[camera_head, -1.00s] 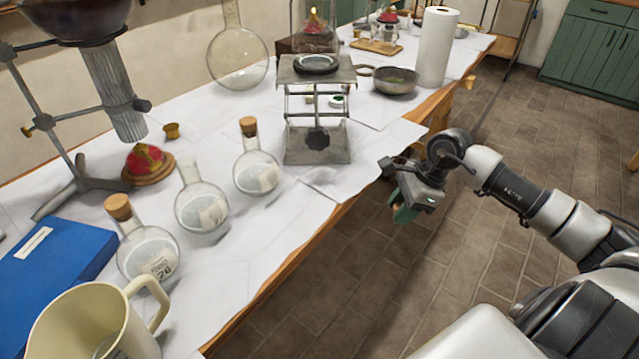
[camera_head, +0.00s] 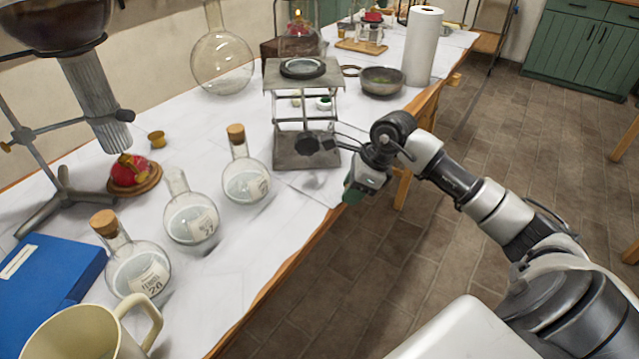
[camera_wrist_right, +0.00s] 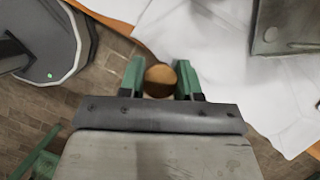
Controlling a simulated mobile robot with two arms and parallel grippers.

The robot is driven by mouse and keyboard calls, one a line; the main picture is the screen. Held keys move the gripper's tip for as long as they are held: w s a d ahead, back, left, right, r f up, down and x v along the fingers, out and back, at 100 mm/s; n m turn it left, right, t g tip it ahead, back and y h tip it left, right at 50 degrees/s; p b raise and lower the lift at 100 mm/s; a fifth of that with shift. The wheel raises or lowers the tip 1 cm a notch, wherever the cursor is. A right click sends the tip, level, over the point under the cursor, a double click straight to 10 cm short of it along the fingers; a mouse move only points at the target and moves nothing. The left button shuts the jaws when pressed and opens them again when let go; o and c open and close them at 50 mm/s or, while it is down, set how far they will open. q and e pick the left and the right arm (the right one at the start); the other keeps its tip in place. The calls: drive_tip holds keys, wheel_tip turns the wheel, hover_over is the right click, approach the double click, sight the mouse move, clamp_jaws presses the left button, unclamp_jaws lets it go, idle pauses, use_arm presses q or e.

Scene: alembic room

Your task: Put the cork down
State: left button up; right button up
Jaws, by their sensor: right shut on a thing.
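My right gripper (camera_head: 354,192) is at the table's front edge, in front of the lab jack. In the right wrist view its two green fingers (camera_wrist_right: 160,80) are shut on a round brown cork (camera_wrist_right: 160,76), seen end-on. The cork is hidden in the head view. Below it in the right wrist view, white paper and the wooden table edge show. The middle flask (camera_head: 190,218) has an open neck with no cork. My left gripper is out of view.
The white-covered table (camera_head: 235,275) has bare room along its front edge. A corked flask (camera_head: 246,183) and another corked flask (camera_head: 138,273) stand beside the open one. The metal lab jack (camera_head: 306,155) stands close to my gripper. A cream jug (camera_head: 75,335) is at the front left.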

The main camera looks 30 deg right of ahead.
sight(313, 196)
drive_tip(key=shift+w+a, duration=1.1)
drive_tip(key=shift+a, duration=0.1)
drive_tip(key=w+a, duration=0.2)
drive_tip(key=shift+w+a, duration=0.25)
drive_tip(key=shift+a, duration=0.15)
drive_tip(key=shift+w+a+p, duration=0.1)
drive_tip(key=shift+a+p, duration=0.05)
drive_tip(key=shift+p, duration=0.15)
drive_tip(key=shift+f, duration=0.1)
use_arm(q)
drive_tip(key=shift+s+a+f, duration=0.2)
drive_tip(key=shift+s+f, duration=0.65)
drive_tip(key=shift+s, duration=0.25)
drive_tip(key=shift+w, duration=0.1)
use_arm(e)
drive_tip(key=shift+f, duration=0.1)
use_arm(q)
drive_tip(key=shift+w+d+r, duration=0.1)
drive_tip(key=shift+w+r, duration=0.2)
use_arm(e)
drive_tip(key=o, duration=0.9)
drive_tip(key=shift+o, duration=0.2)
